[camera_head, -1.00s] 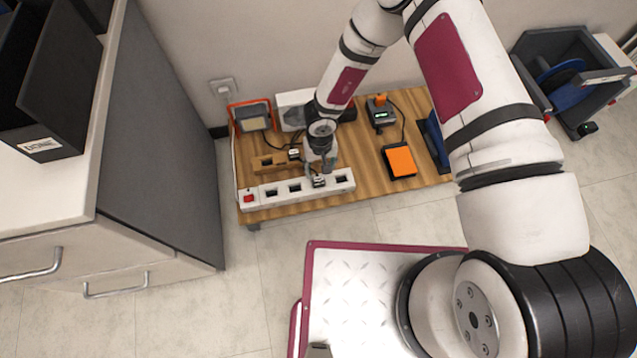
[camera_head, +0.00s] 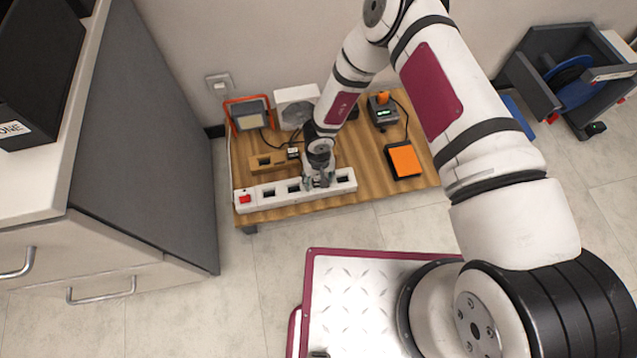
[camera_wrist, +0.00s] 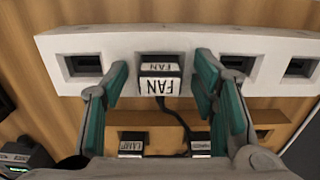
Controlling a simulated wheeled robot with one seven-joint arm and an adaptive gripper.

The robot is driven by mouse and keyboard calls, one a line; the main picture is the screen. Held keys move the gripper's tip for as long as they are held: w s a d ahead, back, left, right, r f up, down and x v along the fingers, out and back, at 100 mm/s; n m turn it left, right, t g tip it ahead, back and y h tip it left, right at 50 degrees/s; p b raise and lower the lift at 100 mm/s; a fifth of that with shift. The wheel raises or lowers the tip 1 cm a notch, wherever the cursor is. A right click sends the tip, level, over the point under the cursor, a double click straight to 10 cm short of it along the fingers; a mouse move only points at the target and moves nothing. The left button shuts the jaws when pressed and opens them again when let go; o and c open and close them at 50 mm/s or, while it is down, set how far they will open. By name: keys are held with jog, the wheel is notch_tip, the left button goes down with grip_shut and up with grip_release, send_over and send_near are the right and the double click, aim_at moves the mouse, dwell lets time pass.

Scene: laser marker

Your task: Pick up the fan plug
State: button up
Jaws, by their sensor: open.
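The fan plug (camera_wrist: 160,80) is a dark block with white labels reading FAN, seated in the white power strip (camera_wrist: 122,45) in the wrist view. A dark cable runs from it toward my gripper's base. My gripper (camera_wrist: 162,75) is open, with one green-padded finger on each side of the plug; whether a pad touches it I cannot tell. In the head view my gripper (camera_head: 317,184) is over the strip (camera_head: 343,181), and it hides the plug there.
A wooden holder (camera_wrist: 275,116) carries plugs labelled LAMP (camera_wrist: 131,142) and another (camera_wrist: 200,142). On the wooden board stand a work lamp (camera_head: 249,115), a fan (camera_head: 296,107), a charger-like device (camera_head: 382,111) and an orange-topped box (camera_head: 404,160). The strip's red switch (camera_head: 245,198) is at its left end.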

aim_at(318, 178)
jog(key=shift+c, duration=0.5)
grip_shut()
jog(key=shift+r, duration=0.15)
notch_tip(318, 178, up, 3)
jog(key=shift+r+p, duration=0.1)
jog(key=shift+p, duration=1.05)
jog(key=shift+s+d+r, duration=0.1)
jog(key=shift+d+r, duration=0.05)
jog(key=shift+r, duration=0.1)
jog(key=s+d+r+p, duration=0.1)
jog(key=s+d+p, duration=0.2)
jog(key=s+d, duration=0.6)
jog(key=d, duration=0.3)
jog(key=shift+s+p, duration=0.3)
jog(key=shift+s, duration=0.05)
jog(key=shift+d, duration=0.1)
jog(key=shift+r, duration=0.1)
